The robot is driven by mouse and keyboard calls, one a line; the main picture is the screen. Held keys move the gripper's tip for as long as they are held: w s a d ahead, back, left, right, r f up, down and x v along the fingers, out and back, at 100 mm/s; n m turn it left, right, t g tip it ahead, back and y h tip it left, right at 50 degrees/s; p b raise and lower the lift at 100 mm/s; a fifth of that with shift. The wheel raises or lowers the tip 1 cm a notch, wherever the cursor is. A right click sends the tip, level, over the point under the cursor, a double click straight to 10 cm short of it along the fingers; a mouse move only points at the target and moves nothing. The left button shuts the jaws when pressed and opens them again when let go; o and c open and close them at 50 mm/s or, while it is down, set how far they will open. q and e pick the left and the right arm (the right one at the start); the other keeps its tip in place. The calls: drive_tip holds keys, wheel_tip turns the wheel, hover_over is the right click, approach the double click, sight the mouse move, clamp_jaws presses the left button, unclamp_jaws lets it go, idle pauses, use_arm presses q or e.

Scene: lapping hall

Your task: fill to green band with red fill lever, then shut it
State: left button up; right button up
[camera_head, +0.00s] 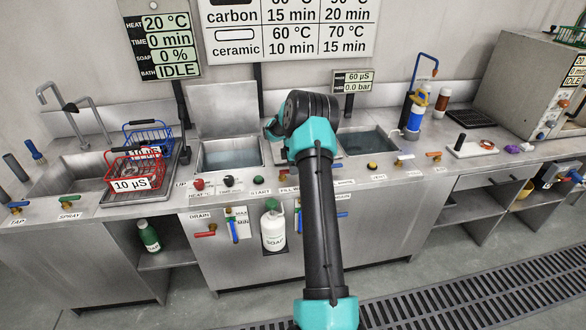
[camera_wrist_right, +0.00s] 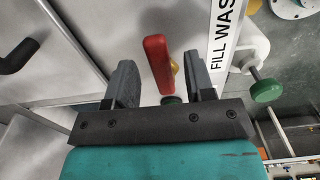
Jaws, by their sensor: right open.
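In the right wrist view, my right gripper (camera_wrist_right: 160,72) is open, one dark finger on each side of a red lever (camera_wrist_right: 157,62). The lever shows a gap to the left finger and a narrower one to the right; I see no grip on it. A brass part shows beside it, and a label reading "FILL WAS" (camera_wrist_right: 221,48) is to its right. In the head view my arm covers the gripper and this lever. The wash tank (camera_head: 230,155) holds grey-blue liquid; I cannot make out a green band. My left gripper is not in view.
A green knob (camera_wrist_right: 266,90) on a white fitting is right of the label. Red and blue baskets (camera_head: 133,168) stand left.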

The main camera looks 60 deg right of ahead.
wheel_tip(320, 180, up, 17)
drive_tip(key=shift+f, duration=0.2)
idle(0.7)
